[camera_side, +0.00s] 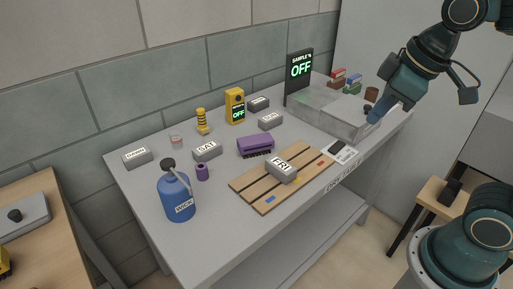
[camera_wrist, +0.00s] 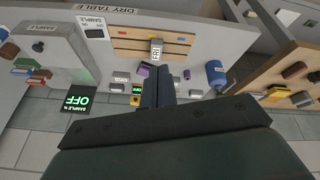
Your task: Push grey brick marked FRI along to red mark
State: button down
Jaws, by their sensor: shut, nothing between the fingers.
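The grey brick marked FRI (camera_side: 281,172) lies on a slatted wooden board (camera_side: 252,185) near the front edge of the table. It also shows in the wrist view (camera_wrist: 156,52), beyond my fingertips. A small red mark (camera_side: 320,161) is near the board's right end, to the right of the brick, with a clear gap between them.
Other grey bricks (camera_side: 207,151) stand behind.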

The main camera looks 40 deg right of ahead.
jog(key=w+a+f+n+g, duration=0.1)
jog(key=w+a+f+n, duration=0.1)
jog(key=w+n, duration=0.45)
jog(key=n+g, duration=0.3)
jog(key=n, duration=0.5)
send_over(281, 169)
jog(key=w+a, duration=0.1)
jog(key=a, duration=0.5)
notch_tip(281, 169, down, 15)
jog(key=shift+f, duration=0.15)
jog(key=shift+f, duration=0.1)
notch_tip(281, 169, down, 10)
jog(key=shift+f, duration=0.1)
jog(key=shift+w+d+r, duration=0.1)
jog(key=shift+d+r, duration=0.05)
jog(key=shift+d, duration=0.45)
jog(key=shift+d+r, duration=0.1)
jog(key=shift+d, duration=1.25)
